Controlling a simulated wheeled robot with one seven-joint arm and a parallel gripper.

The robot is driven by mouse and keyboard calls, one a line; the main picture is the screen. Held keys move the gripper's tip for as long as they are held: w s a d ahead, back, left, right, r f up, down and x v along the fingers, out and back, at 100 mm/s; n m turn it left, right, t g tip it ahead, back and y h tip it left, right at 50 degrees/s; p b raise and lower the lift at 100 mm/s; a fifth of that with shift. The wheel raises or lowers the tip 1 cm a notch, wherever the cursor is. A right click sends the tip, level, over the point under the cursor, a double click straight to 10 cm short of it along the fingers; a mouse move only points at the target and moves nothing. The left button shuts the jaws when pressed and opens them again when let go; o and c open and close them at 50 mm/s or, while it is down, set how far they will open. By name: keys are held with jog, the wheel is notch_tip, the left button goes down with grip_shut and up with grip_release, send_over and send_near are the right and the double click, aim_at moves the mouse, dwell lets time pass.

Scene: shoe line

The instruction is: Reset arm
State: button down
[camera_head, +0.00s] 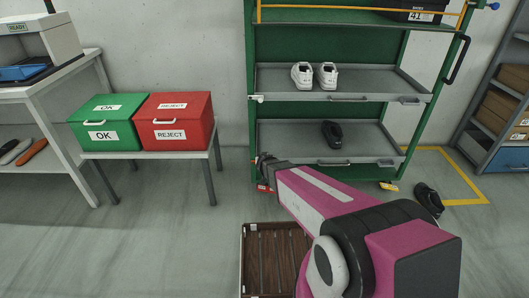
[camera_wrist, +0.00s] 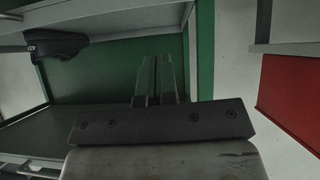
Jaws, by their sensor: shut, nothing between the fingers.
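My arm reaches forward from the lower right in the head view. My gripper (camera_head: 262,160) is at its far end, in front of the left post of the green rack (camera_head: 250,60), around the height of its lower shelf (camera_head: 360,150). In the wrist view my gripper (camera_wrist: 156,62) shows its two fingers side by side, shut and empty. A single black shoe (camera_head: 332,134) lies on the lower shelf, to the right of my gripper; a black shoe also shows at the upper left of the wrist view (camera_wrist: 60,45).
White shoes (camera_head: 302,75) stand on the upper shelf. A green OK box (camera_head: 105,122) and a red REJECT box (camera_head: 175,122) sit on a low table at left. A slatted wooden crate (camera_head: 270,262) is below my arm. A black shoe (camera_head: 428,199) lies on the floor at right.

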jog(key=s+d+r+m+g+h, duration=0.25)
jog(key=s+d+r+g, duration=0.35)
jog(key=s+d, duration=0.5)
jog(key=s+d+r+n+g+y, duration=0.2)
jog(key=s+r, duration=0.5)
jog(key=s, duration=0.5)
jog(key=g+y, duration=0.1)
jog(key=g, duration=0.1)
jog(key=shift+d+g, duration=0.15)
jog(key=shift+g, duration=0.15)
jog(key=shift+s+n+y, duration=0.1)
jog(key=shift+n+y, duration=0.15)
